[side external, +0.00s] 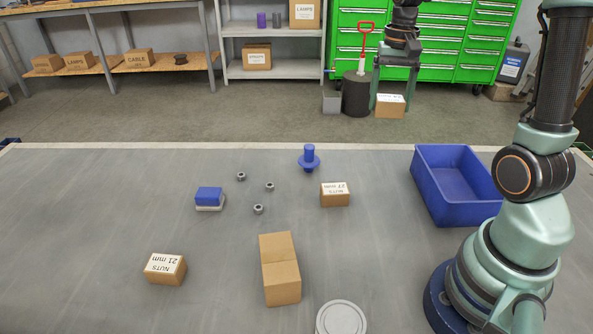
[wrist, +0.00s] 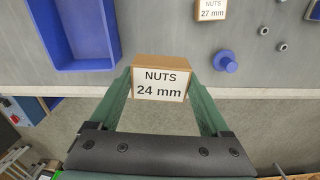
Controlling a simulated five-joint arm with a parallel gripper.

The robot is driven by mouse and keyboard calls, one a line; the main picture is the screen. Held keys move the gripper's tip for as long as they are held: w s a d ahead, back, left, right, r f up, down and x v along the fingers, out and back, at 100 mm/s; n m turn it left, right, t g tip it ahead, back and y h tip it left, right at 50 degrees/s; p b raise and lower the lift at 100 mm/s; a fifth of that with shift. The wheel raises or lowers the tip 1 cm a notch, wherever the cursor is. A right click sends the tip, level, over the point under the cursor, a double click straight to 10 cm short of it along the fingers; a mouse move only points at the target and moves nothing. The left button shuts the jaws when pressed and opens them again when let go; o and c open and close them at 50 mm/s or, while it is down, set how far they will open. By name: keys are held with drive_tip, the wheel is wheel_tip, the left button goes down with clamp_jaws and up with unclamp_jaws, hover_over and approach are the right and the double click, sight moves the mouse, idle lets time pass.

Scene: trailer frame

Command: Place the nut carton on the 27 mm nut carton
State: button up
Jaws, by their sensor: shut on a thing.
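My gripper (side external: 391,101) points down beyond the far edge of the table, and it also shows in the wrist view (wrist: 160,90). It is shut on a brown carton (side external: 389,110) whose white label reads NUTS 24 mm in the wrist view (wrist: 159,80). The carton hangs clear of the table, with floor behind it. The 27 mm nut carton (side external: 335,198) stands on the table, left of the blue bin and nearer the side camera than my gripper. Its label also shows at the top of the wrist view (wrist: 211,10). Its top is bare.
The open blue bin (side external: 456,208) stands at right. A blue flanged part (side external: 309,161) is just behind the 27 mm carton. Several metal nuts (side external: 269,187), a blue-and-white block (side external: 209,197), a 21 mm nut carton (side external: 164,268), a plain carton (side external: 280,269) and a round lid (side external: 341,318) lie around.

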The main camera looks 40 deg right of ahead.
wheel_tip(320, 180, up, 4)
drive_tip(key=n, duration=0.1)
hover_over(335, 188)
wheel_tip(335, 188, down, 20)
drive_tip(key=shift+r, duration=0.2)
drive_tip(key=shift+f, duration=0.15)
drive_tip(key=o, duration=1.5)
drive_tip(key=shift+c, duration=0.2)
